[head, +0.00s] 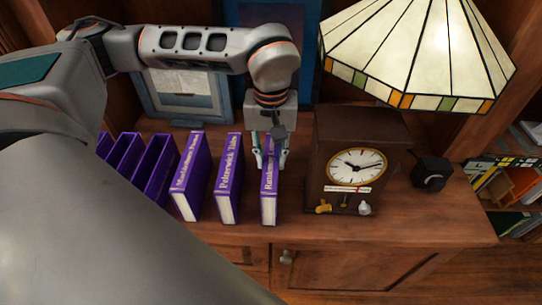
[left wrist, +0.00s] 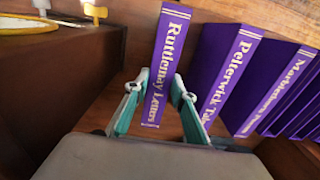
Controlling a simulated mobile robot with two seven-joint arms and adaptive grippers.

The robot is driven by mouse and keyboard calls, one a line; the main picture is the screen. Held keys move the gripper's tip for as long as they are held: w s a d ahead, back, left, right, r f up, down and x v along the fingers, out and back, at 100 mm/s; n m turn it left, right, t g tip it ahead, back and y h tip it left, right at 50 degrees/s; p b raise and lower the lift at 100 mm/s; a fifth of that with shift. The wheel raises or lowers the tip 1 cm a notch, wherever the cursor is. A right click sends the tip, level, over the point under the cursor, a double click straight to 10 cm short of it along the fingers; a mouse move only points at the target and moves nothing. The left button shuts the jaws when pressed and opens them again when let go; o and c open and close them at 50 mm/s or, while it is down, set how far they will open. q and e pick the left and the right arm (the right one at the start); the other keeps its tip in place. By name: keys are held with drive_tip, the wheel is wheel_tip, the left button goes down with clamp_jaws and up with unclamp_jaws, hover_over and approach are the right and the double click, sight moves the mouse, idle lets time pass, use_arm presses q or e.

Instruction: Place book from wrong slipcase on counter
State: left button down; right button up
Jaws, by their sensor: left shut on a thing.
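My left gripper (head: 270,160) points down and is shut on a purple book with pale pages, the Ruttlemay Letters (head: 268,208). In the left wrist view its two teal fingers (left wrist: 156,98) press the book (left wrist: 172,48) from both sides. The book is upright, at or just above the wooden counter (head: 320,229); I cannot tell if it touches. The Pelterwick Tales book (head: 228,185) and another purple book (head: 192,178) stand to its left. Several open purple slipcases (head: 154,170) stand further left, partly behind my arm. My right gripper is not in view.
A dark wooden clock (head: 358,165) stands close to the right of the held book. A stained-glass lamp shade (head: 415,50) hangs over it. A small black box (head: 431,173) is further right. A framed picture (head: 185,95) leans at the back. The counter's front strip is clear.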

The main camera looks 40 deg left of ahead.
use_arm(q)
drive_tip(key=shift+f, duration=0.1)
drive_tip(key=c, duration=1.7)
unclamp_jaws()
wheel_tip(320, 180, up, 12)
drive_tip(key=p, duration=0.1)
drive_tip(key=shift+s, duration=0.1)
